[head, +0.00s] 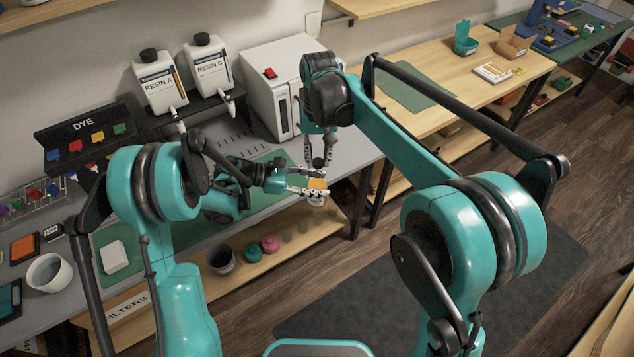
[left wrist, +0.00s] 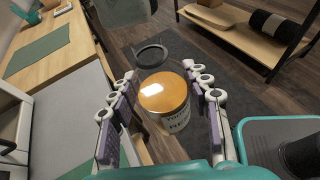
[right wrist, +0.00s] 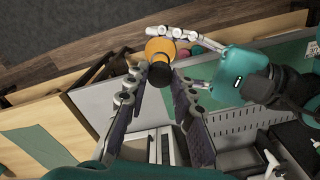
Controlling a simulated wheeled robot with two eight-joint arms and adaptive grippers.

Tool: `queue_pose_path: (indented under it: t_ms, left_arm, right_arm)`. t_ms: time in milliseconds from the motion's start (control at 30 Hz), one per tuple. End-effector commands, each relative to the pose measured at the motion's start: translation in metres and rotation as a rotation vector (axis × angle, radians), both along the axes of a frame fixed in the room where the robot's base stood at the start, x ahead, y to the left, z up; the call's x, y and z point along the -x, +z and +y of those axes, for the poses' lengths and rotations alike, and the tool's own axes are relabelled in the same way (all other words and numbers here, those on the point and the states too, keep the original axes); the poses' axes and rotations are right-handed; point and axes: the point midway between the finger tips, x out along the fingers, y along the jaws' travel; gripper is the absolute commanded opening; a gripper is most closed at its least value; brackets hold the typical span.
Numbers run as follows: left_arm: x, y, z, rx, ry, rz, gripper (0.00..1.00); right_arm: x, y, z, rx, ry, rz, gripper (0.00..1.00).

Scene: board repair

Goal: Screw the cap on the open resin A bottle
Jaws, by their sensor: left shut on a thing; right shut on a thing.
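The open resin A bottle (head: 317,185) is a clear container with amber contents and a pale label. My left gripper (head: 305,190) is shut on its sides, just beyond the bench's front edge. In the left wrist view the bottle (left wrist: 166,94) sits between the fingers, its label only partly legible. My right gripper (head: 322,147) points down above it, shut on a small black cap (head: 318,162). In the right wrist view the cap (right wrist: 160,73) is between the fingertips, in line with the bottle (right wrist: 160,47). A gap shows between cap and bottle in the head view.
The large white resin A jug (head: 160,82) and resin B jug (head: 208,63) stand on a rack at the back. A white machine (head: 270,90) is behind the grippers. The dye rack (head: 84,140) is at left. A lower shelf (head: 150,298) holds cups.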

Motion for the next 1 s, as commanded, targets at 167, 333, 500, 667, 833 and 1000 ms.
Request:
queue_pose_path:
  t_ms: [167, 333, 500, 667, 833, 1000]
  left_arm:
    - [0.0, 0.0, 0.0, 0.001, 0.0, 0.0, 0.0]
    - [0.0, 0.0, 0.0, 0.001, 0.0, 0.0, 0.0]
    - [0.0, 0.0, 0.0, 0.001, 0.0, 0.0, 0.0]
    - [0.0, 0.0, 0.0, 0.001, 0.0, 0.0, 0.0]
    - [0.0, 0.0, 0.0, 0.001, 0.0, 0.0, 0.0]
    - [0.0, 0.0, 0.0, 0.001, 0.0, 0.0, 0.0]
  right_arm:
    - [0.0, 0.0, 0.0, 0.0, 0.0, 0.0, 0.16]
    - [0.001, 0.001, 0.0, -0.001, 0.0, -0.001, 0.16]
    - [0.001, 0.001, 0.0, -0.001, 0.0, -0.001, 0.16]
    - [0.001, -0.001, 0.0, -0.001, 0.0, -0.001, 0.16]
    - [0.001, -0.01, 0.0, -0.001, 0.0, -0.001, 0.16]
    - [0.001, -0.017, 0.0, -0.001, 0.0, -0.001, 0.16]
